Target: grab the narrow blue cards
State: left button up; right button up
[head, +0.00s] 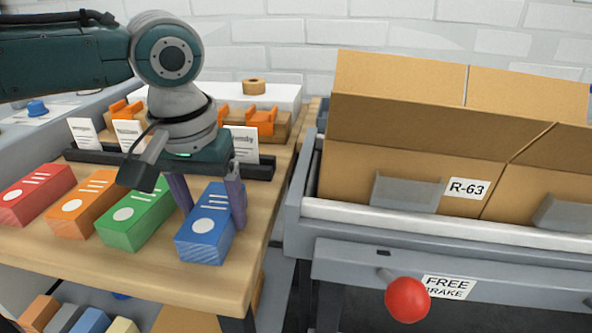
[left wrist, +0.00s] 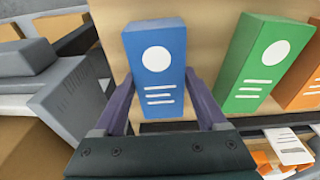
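The narrow blue cards appear as a blue block (head: 209,236) with a white disc and lines, at the right end of a row on the wooden table. It also shows in the left wrist view (left wrist: 158,78), resting on the table. My left gripper (head: 208,205) points down over the block's far part, one finger on each side. In the left wrist view the fingers (left wrist: 160,75) lie very close along both sides; I cannot tell whether they press on it. The far side of the block is partly hidden by the gripper. My right gripper is not in view.
Green (head: 136,220), orange (head: 84,203) and red (head: 36,194) blocks stand left of the blue one. A dark rack (head: 262,172) with white cards lies behind. On the right, a cart holds an open cardboard box (head: 400,125) labelled R-63; a red knob (head: 407,299) sticks out below.

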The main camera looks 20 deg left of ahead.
pick_arm(q)
jog(key=c, duration=1.1)
grip_shut()
jog(key=shift+r, duration=0.15)
